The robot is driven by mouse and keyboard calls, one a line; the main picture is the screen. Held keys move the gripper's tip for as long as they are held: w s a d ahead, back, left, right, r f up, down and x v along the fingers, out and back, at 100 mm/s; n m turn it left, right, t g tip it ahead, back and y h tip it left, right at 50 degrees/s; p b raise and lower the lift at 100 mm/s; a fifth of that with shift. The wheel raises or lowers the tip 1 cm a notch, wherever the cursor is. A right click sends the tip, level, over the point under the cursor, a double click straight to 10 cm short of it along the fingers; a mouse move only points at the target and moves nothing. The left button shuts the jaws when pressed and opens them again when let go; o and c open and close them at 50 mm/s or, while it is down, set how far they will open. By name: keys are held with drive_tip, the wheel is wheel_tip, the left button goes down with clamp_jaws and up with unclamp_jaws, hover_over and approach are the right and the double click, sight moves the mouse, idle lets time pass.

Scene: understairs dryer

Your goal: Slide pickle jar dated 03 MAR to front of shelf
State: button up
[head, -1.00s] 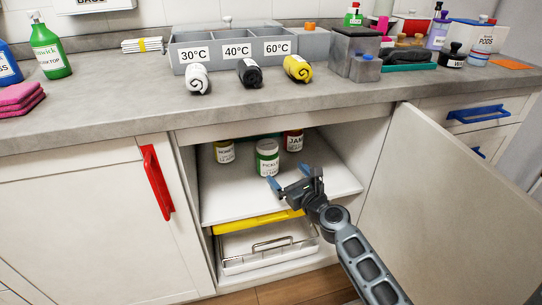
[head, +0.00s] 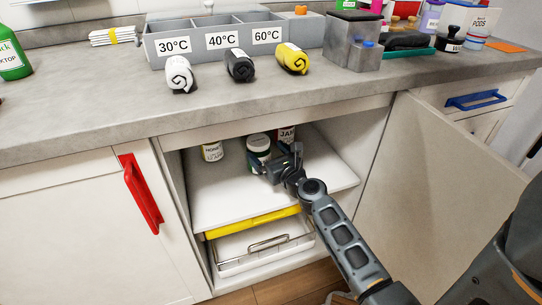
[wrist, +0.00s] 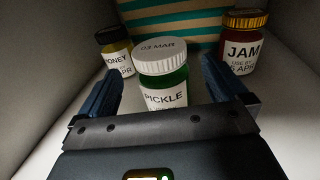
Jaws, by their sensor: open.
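The pickle jar (wrist: 162,75) is green with a white lid marked 03 MAR and a white PICKLE label. It stands upright on the white shelf (head: 225,200) inside the open cupboard; in the head view the jar (head: 259,146) is partly hidden by my gripper. My gripper (wrist: 165,90) is open, with one blue-grey finger on each side of the jar in the wrist view. I cannot tell whether the fingers touch it. In the head view my gripper (head: 275,165) reaches over the shelf at the jar's front.
A honey jar (wrist: 116,52) stands behind left and a jam jar (wrist: 239,45) behind right. A striped teal and tan thing (wrist: 180,18) is at the back. The open cupboard door (head: 440,190) is on the right. A yellow-edged drawer or basket (head: 250,222) sits below the shelf.

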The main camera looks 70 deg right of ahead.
sight(259, 144)
drive_tip(key=shift+b+x, duration=0.3)
drive_tip(key=shift+x, duration=2.75)
drive_tip(key=c, duration=1.3)
drive_tip(key=shift+c, duration=0.2)
drive_tip(key=shift+s+a, duration=0.1)
